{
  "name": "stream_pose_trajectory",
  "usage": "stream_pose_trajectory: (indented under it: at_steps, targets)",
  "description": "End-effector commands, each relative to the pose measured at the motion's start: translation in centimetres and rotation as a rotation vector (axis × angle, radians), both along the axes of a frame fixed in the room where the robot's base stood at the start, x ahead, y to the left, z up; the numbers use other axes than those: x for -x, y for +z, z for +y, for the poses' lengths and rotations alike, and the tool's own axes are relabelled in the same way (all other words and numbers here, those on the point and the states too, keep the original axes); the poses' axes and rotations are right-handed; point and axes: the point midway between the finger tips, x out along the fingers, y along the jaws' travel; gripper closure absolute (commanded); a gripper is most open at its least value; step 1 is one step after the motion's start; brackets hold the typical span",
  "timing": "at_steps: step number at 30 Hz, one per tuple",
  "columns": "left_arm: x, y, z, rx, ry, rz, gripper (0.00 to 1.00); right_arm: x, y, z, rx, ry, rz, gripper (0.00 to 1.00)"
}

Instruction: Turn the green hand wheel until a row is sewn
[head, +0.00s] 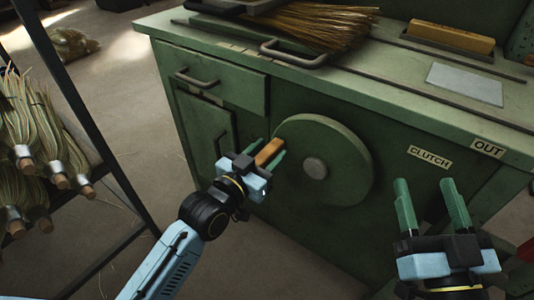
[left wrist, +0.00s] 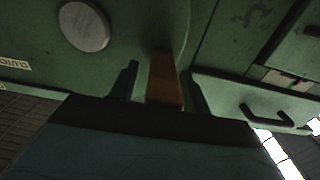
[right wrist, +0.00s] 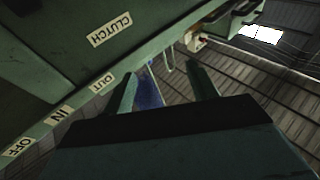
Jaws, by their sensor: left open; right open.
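The green hand wheel (head: 338,158) is mounted on the front of the green machine cabinet, with a grey hub at its middle. Its wooden handle (head: 269,151) sticks out at the wheel's left edge. My left gripper (head: 262,160) is open, with its two fingers on either side of the handle. In the left wrist view the brown handle (left wrist: 165,82) stands between the fingers, with a gap showing at each side. My right gripper (head: 432,205) is open and empty in front of the cabinet, below the CLUTCH label. The wheel's hub (left wrist: 84,26) also shows in the left wrist view.
A broom head (head: 320,25) lies on the cabinet top (head: 380,72) near a metal handle. A wooden block (head: 450,37) sits at the back right. Drawer handles (head: 196,80) protrude at the cabinet's left. A rack of straw bundles (head: 40,140) stands at the far left.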

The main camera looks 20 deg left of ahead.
Motion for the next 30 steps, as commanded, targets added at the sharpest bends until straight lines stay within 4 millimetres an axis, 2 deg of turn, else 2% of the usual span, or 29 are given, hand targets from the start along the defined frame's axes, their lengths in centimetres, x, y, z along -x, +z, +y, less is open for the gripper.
stream_pose_trajectory:
  at_steps: [5,16,26,30]
  targets:
    - [0.0,0.0,0.0,0.0,0.0,0.0,0.53,0.0,0.0,0.0,0.0,0.0,0.0,0.42]
    - [0.0,0.0,0.0,0.0,0.0,-0.001,1.0,0.0,0.0,0.0,0.0,0.0,0.0,0.42]
    - [0.0,-0.1,0.1,0.014,0.001,0.005,1.0,-0.1,-0.1,0.0,0.005,-0.001,0.015,0.42]
    - [0.0,-0.5,0.3,0.05,0.004,0.02,1.0,-0.3,-1.8,-0.2,0.033,-0.007,0.108,0.42]
